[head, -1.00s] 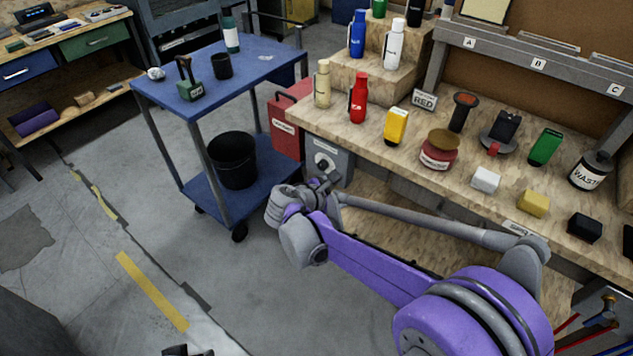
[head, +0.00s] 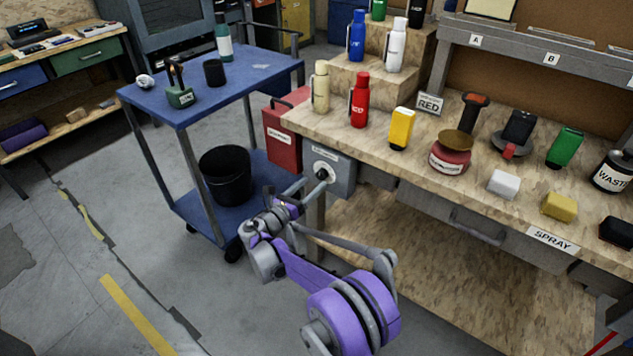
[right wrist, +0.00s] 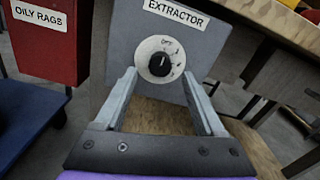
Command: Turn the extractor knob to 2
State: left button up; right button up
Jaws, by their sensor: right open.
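The grey extractor box (head: 341,176) is fixed at the left end of the workbench, below its top. Its "EXTRACTOR" label shows in the right wrist view, on the box (right wrist: 205,50). The round black knob (right wrist: 160,64) sits on a white dial with OFF printed near the top; the other marks are too small to read surely. A light mark on the knob points roughly up. My right gripper (right wrist: 159,76) is open, its two fingers either side of the knob in the picture, apparently short of touching it. It also shows in the head view (head: 309,189). My left gripper is out of view.
A red oily rags bin (head: 284,140) stands left of the extractor box. A blue cart (head: 262,75) with a black bucket (head: 226,176) is further left. The workbench top (head: 330,122) above carries bottles and sponges. A drawer (head: 470,222) is to the right.

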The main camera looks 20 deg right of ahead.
aim_at(320, 177)
jog(key=shift+x, duration=1.65)
grip_shut()
